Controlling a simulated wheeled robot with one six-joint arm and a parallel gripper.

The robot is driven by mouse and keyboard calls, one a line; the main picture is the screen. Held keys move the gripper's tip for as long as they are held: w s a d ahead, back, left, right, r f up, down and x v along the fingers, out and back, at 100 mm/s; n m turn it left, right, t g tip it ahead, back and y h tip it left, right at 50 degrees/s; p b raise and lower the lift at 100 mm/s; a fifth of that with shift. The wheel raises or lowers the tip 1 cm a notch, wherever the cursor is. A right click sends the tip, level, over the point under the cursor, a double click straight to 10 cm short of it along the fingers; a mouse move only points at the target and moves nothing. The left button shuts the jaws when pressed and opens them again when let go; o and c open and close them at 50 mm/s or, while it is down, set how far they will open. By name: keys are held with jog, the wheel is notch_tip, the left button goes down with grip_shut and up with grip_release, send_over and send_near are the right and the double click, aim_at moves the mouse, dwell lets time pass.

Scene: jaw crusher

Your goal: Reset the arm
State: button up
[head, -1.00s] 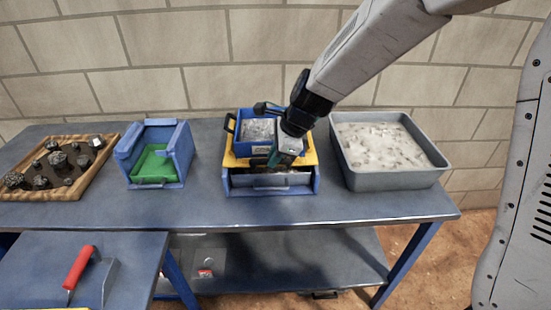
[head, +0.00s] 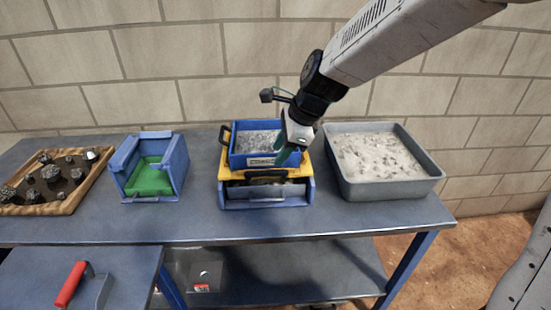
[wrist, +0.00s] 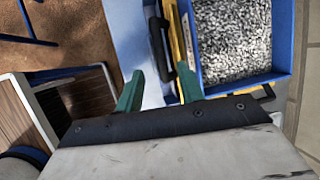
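My gripper (head: 283,155) hangs over the right front part of the blue and yellow crusher unit (head: 304,160) on the table. In the wrist view its two green fingers (wrist: 160,92) stand apart with nothing between them. A blue bin (head: 256,142) filled with grey gravel sits on top of the unit; the gravel also shows in the wrist view (wrist: 232,40). A black handle (wrist: 158,45) shows beyond the fingers in the wrist view. I cannot tell whether a finger touches the bin.
A grey tub (head: 390,189) of pale gravel stands to the right. A blue box with a green insert (head: 150,180) and a wooden tray (head: 62,206) of dark rocks stand to the left. A red-handled tool (head: 72,284) lies on the lower front table. The wall is behind.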

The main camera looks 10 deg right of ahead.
jog(key=shift+d+r, duration=0.1)
jog(key=shift+r, duration=0.15)
jog(key=s+d+r+n+h, duration=0.1)
jog(key=s+d+r+n, duration=0.1)
jog(key=s+d+n, duration=0.4)
jog(key=s+d+r+n+h, duration=0.2)
jog(key=s+d+n, duration=0.4)
jog(key=s, duration=0.6)
jog(key=s+d+r+n+h, duration=0.1)
jog(key=s+d+r+n, duration=0.2)
jog(key=s+d+n, duration=0.3)
jog(key=s+d, duration=0.1)
jog(key=s, duration=0.3)
jog(key=shift+d+g, duration=0.25)
jog(key=shift+g, duration=0.15)
jog(key=shift+c, duration=0.2)
